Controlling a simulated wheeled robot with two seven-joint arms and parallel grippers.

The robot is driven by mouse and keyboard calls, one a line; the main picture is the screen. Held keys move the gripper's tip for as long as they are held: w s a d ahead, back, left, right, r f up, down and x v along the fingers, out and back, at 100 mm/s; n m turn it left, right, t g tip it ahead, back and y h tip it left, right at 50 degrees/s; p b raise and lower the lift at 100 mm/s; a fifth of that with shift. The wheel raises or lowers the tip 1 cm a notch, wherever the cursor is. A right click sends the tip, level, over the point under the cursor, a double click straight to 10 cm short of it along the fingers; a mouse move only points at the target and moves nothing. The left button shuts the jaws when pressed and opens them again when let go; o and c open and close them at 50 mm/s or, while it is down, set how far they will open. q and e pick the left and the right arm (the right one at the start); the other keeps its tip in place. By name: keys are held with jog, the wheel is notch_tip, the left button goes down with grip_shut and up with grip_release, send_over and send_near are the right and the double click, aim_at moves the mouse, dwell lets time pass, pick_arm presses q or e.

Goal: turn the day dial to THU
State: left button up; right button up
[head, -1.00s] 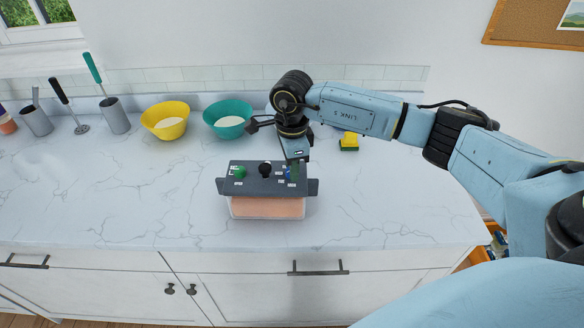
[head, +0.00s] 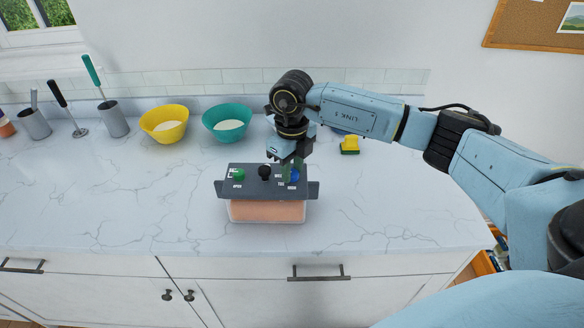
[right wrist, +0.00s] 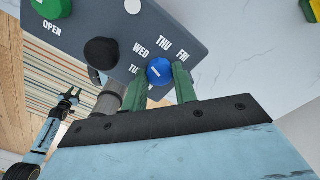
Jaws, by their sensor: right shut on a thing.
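A dark grey panel (head: 256,186) lies tilted across a clear box (head: 266,210) on the counter. It bears a green knob (head: 238,175), a black knob (head: 265,172) and the blue day dial (head: 294,175). In the right wrist view, the day dial (right wrist: 160,71) has a short white mark; which label it points to is unclear. Labels TU (partly hidden), WED, THU and FRI fan around it. My right gripper (right wrist: 166,75) is shut on the dial, one green finger on each side. My left gripper (right wrist: 72,97) shows small in the right wrist view, away from the panel.
A yellow bowl (head: 165,123) and a teal bowl (head: 228,122) stand behind the panel. A yellow and green sponge (head: 350,144) lies to the right. Grey cups (head: 113,118) with utensils stand at the left. The counter left of the panel is clear.

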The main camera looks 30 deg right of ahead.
aim_at(292, 172)
jog(key=m, duration=0.4)
jog(key=shift+m, duration=2.1)
jog(key=o, duration=1)
notch_tip(292, 172, up, 14)
jog(key=shift+f+b, duration=0.25)
jog(key=shift+b, duration=0.25)
